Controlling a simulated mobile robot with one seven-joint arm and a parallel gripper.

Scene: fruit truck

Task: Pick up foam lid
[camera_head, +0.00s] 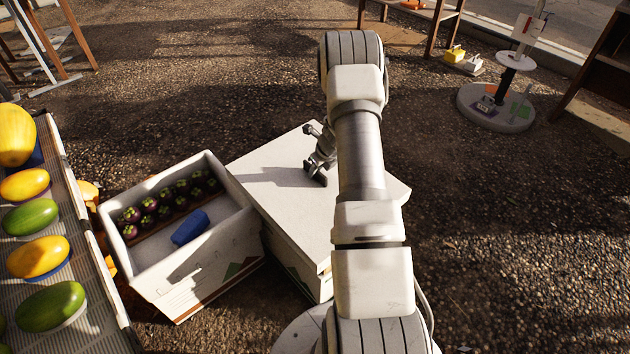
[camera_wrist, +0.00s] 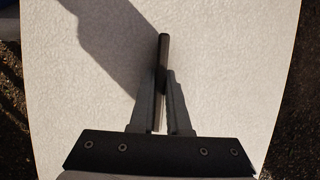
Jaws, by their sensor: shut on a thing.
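The white foam lid (camera_head: 280,180) lies flat over a white foam box (camera_head: 292,268) in the middle of the head view. It also fills most of the wrist view (camera_wrist: 230,70). My gripper (camera_head: 315,177) is over the lid's middle, with its fingers nearly together in the wrist view (camera_wrist: 164,85). It is shut on the lid, but the exact point of grip is hard to see. My arm hides the lid's right part in the head view. I cannot tell whether the lid is raised off the box.
An open foam crate (camera_head: 205,262) with dark purple fruit (camera_head: 165,205) and a blue item (camera_head: 190,228) stands close to the left. A rack of mangoes (camera_head: 40,257) is at the far left. The gravel ground at right is clear up to a round-based stand (camera_head: 497,108).

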